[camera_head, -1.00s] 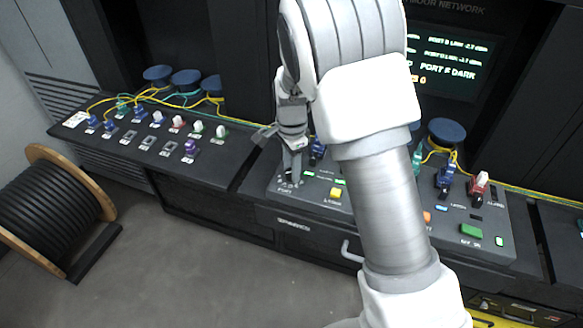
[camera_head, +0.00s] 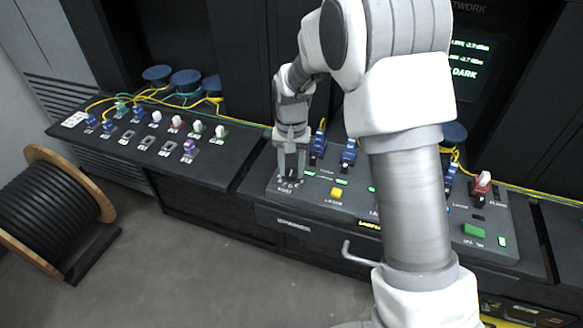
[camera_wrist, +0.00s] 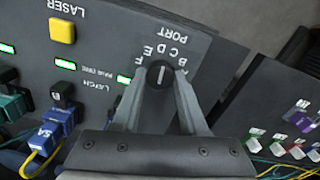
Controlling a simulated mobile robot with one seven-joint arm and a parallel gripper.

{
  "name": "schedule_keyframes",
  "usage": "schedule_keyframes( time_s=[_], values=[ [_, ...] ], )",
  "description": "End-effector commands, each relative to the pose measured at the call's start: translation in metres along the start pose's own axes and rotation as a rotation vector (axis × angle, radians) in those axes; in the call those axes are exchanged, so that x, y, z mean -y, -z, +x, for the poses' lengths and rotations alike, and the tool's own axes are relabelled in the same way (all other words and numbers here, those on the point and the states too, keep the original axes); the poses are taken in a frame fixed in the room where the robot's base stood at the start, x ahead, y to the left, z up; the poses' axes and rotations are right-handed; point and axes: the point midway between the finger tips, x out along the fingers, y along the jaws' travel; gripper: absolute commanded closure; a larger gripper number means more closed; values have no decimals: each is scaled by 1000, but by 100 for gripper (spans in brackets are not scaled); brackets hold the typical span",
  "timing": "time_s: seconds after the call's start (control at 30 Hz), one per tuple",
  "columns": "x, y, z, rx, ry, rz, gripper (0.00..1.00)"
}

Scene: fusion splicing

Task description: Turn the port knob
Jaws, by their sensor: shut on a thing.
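The port knob is a round black dial (camera_wrist: 160,75) with a pale pointer line, on the grey console, ringed by letters beside the word PORT. In the wrist view my gripper (camera_wrist: 160,80) has one finger on each side of the knob and is shut on it. The pointer line runs roughly up and down in that view, toward the letters. In the head view my gripper (camera_head: 291,170) reaches down onto the left end of the console (camera_head: 262,190), and its fingers partly hide the knob.
A yellow laser button (camera_head: 336,194) sits right of the knob. Blue connectors (camera_head: 348,152) with yellow fibres stand behind. A second panel (camera_head: 110,165) with coloured plugs is to the left. A cable reel (camera_head: 50,210) stands on the floor. My arm hides part of the console and screen.

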Motion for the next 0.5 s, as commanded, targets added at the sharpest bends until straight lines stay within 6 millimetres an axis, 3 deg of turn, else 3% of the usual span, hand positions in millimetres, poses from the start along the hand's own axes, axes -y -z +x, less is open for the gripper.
schedule_keyframes(
  time_s=[0.5],
  values=[
    [0,0,-1,-1,1,-461,100]
  ],
)
